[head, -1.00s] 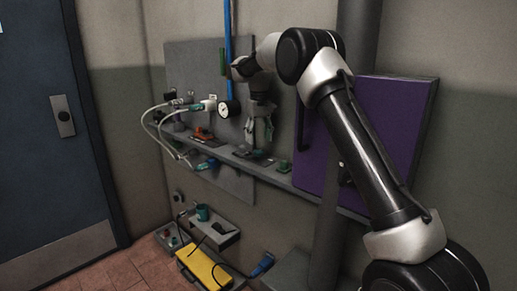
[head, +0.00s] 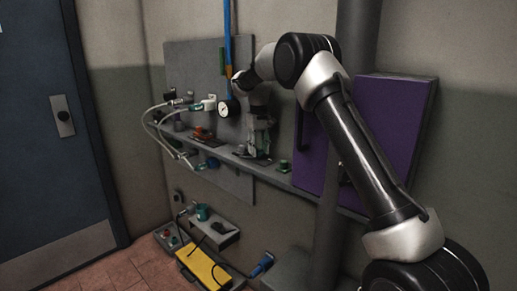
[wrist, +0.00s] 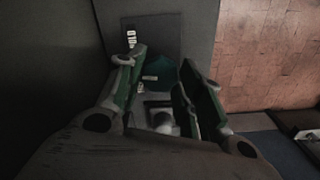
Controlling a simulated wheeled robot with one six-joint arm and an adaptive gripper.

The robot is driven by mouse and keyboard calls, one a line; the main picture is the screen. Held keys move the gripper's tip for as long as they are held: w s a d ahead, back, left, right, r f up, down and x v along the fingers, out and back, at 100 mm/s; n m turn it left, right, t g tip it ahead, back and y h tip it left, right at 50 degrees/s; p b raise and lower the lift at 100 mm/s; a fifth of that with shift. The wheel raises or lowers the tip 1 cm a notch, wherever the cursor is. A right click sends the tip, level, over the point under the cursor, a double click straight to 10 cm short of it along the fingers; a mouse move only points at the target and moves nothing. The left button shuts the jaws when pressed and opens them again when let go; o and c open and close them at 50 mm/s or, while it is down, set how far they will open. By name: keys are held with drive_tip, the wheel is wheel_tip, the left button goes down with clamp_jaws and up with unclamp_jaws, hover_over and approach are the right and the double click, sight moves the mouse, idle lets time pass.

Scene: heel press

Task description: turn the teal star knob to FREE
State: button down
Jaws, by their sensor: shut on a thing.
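The teal star knob (wrist: 168,74) shows between the fingers of my gripper (wrist: 158,92) in the wrist view, on a dark plate (wrist: 165,31) with a white label that ends in "OLD". The fingers stand on either side of it and are shut on it. Part of the knob is hidden by the fingers, and I cannot read which way it points. In the head view my gripper (head: 260,140) points down at the shelf and hides the knob.
A pressure gauge (head: 229,109) and pale hoses (head: 147,121) are left of my gripper. A green knob (head: 284,165) stands on the shelf to the right, near the purple cabinet (head: 390,135). A yellow pedal (head: 203,268) is on the low unit below.

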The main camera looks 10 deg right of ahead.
sight(259, 150)
drive_tip(key=shift+n, duration=0.3)
drive_tip(key=n, duration=0.4)
drive_tip(key=shift+n, duration=2)
drive_tip(key=c, duration=0.9)
unclamp_jaws()
drive_tip(key=shift+c, duration=0.2)
wheel_tip(259, 150, up, 12)
